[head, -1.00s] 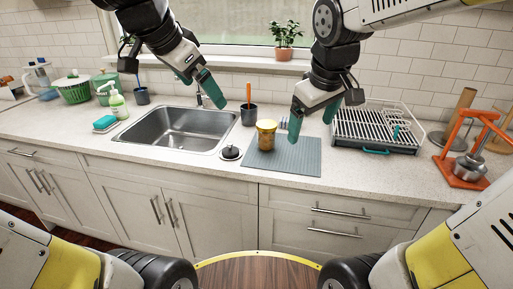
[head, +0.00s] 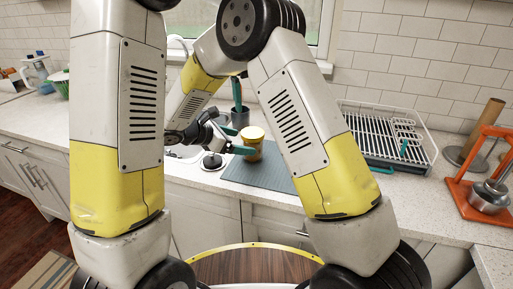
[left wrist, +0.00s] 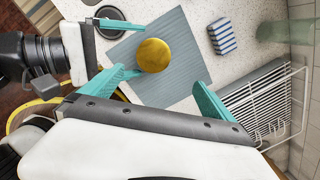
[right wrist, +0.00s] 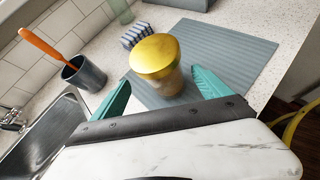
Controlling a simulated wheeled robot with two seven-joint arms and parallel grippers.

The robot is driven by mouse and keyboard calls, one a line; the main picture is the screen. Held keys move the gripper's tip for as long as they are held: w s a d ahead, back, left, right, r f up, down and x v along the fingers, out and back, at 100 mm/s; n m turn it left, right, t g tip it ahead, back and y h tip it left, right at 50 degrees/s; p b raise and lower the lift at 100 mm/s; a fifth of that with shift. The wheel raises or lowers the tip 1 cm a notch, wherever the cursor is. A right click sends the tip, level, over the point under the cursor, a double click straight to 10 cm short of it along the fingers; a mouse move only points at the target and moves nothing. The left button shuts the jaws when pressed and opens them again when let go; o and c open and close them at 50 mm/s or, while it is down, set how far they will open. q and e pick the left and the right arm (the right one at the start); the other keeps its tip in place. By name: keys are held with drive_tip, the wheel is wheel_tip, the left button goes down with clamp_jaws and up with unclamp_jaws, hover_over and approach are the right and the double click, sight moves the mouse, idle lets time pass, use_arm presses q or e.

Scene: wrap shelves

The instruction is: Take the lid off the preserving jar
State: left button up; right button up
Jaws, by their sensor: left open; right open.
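The preserving jar (head: 252,150) stands upright on a grey ribbed mat with its round gold lid (head: 254,133) on top. The left wrist view shows the lid (left wrist: 154,55) from above; the right wrist view shows the lid (right wrist: 155,55) and amber jar body (right wrist: 168,84) from an angle. My left gripper (head: 238,95) is open, higher up, with the lid beyond its fingers (left wrist: 168,80); its body is mostly hidden by my arm. My right gripper (head: 238,150) is open beside the jar's left, with the jar ahead between its fingers (right wrist: 160,82). I cannot tell whether either touches it.
The mat (head: 275,180) has bare room right of the jar. A dark cup (right wrist: 84,72) with an orange-handled tool stands near the sink (right wrist: 45,135). A striped sponge (left wrist: 222,36) lies near the mat. A dish rack (head: 385,140) and orange stand (head: 470,160) are right.

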sight(259, 149)
use_arm(q)
drive_tip(key=f, duration=0.1)
drive_tip(key=w+a+f+g, duration=0.1)
drive_tip(key=f, duration=0.1)
drive_tip(key=shift+w+a+f, duration=0.1)
drive_tip(key=shift+a, duration=0.05)
use_arm(e)
drive_tip(key=f, duration=0.1)
drive_tip(key=f+n+h, duration=0.1)
drive_tip(key=f, duration=0.1)
drive_tip(key=shift+d+f+n+t, duration=0.3)
drive_tip(key=shift+d+t, duration=0.05)
drive_tip(key=shift+t, duration=0.05)
drive_tip(key=shift+x, duration=3.9)
drive_tip(key=shift+r, duration=0.1)
clamp_jaws()
use_arm(q)
drive_tip(key=shift+a+m, duration=0.1)
drive_tip(key=shift+m, duration=0.3)
